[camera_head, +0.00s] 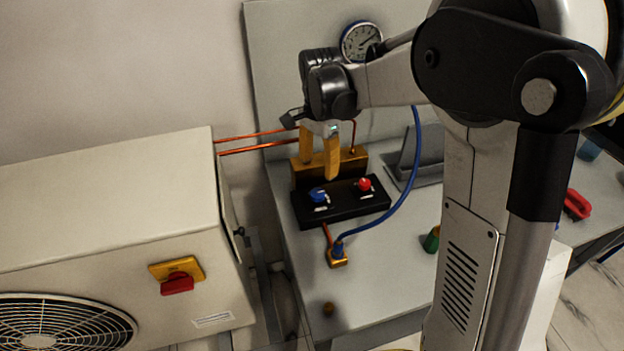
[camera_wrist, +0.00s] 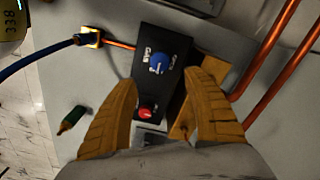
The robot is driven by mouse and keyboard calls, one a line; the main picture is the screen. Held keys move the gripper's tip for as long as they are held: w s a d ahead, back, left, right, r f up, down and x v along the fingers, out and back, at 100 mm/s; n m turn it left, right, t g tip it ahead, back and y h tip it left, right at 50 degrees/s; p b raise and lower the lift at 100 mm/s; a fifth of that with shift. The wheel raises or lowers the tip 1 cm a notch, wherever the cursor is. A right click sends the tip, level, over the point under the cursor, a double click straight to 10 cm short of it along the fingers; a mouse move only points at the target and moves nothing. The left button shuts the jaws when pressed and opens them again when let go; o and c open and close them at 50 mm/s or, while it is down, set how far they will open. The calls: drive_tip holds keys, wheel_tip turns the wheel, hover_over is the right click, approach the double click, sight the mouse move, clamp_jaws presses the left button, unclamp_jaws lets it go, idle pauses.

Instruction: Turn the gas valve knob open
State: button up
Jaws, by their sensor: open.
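A black valve block (camera_head: 337,208) stands on the grey bench. It carries a blue knob (camera_head: 317,195) on the left and a red knob (camera_head: 364,184) on the right, with small white markings beside them. In the wrist view the blue knob (camera_wrist: 158,64) has a white pointer line and white lettering on both sides, too small to read surely. The red knob (camera_wrist: 147,112) is nearer the left finger. My gripper (camera_head: 318,168), with orange-yellow fingers, is open and empty above the block. In the wrist view its fingers (camera_wrist: 171,76) straddle the block, apart from the blue knob.
A brass-coloured block (camera_head: 357,161) stands behind the valve block. Copper pipes (camera_head: 258,149) run to the white outdoor unit (camera_head: 110,200) at left. A blue hose (camera_head: 404,190) curves to a brass fitting (camera_head: 337,258) in front. A round gauge (camera_head: 360,42) is on the back panel.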

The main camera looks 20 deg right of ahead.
sight(318, 192)
wheel_tip(318, 192, down, 11)
drive_tip(key=b, duration=0.4)
drive_tip(key=shift+r, duration=0.1)
drive_tip(key=c, duration=1.2)
